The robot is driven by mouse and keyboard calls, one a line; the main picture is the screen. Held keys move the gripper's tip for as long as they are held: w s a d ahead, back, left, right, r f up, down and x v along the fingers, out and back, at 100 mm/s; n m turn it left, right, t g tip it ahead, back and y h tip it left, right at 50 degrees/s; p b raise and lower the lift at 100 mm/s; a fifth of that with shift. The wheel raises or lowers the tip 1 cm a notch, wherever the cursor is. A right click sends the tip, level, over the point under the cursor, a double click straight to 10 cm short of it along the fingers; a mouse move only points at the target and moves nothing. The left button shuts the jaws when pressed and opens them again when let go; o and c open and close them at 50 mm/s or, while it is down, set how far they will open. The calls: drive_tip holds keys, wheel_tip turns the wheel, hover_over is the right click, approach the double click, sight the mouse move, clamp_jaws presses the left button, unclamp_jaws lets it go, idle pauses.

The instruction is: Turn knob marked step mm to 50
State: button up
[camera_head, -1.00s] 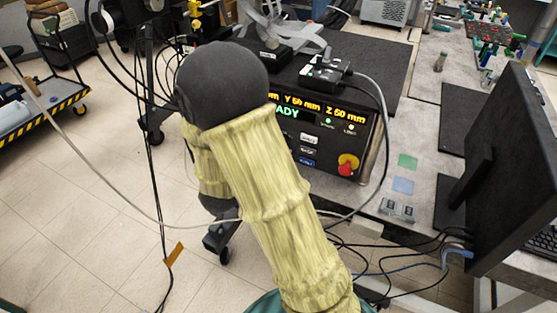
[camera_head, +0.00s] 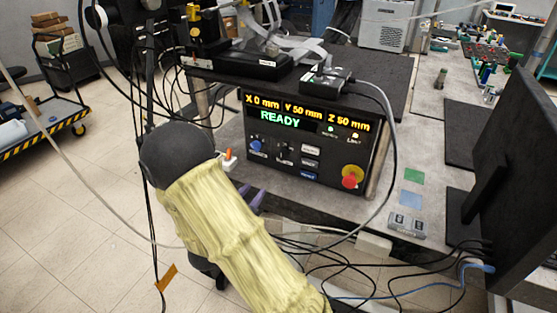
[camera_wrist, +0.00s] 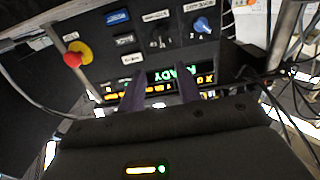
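The black control box (camera_head: 322,172) shows READY, with X 0 mm, Y 50 mm and Z 50 mm above it. Its front has a blue knob (camera_head: 256,145) at the left and a black knob (camera_head: 285,152) beside it. In the upside-down wrist view I see the blue knob (camera_wrist: 202,26) and black knob (camera_wrist: 160,38); I cannot read which label says step mm. My gripper (camera_head: 251,195) is low in front of the box's left part. In the wrist view my gripper (camera_wrist: 160,92) has its two dark purple fingers apart, with nothing between them, clear of both knobs.
A red stop button on a yellow base (camera_head: 351,176) is at the panel's right. Several push buttons (camera_head: 309,163) sit between it and the knobs. A grey cable (camera_head: 392,150) hangs on the right, a monitor (camera_head: 515,185) stands further right, and black cables (camera_head: 330,265) lie below.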

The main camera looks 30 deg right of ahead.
sight(281, 156)
drive_tip(key=p+x, duration=0.1)
drive_tip(key=x, duration=1.5)
drive_tip(key=shift+w+d+p, duration=0.2)
drive_tip(key=shift+d+p, duration=0.05)
drive_tip(key=shift+p, duration=0.05)
clamp_jaws()
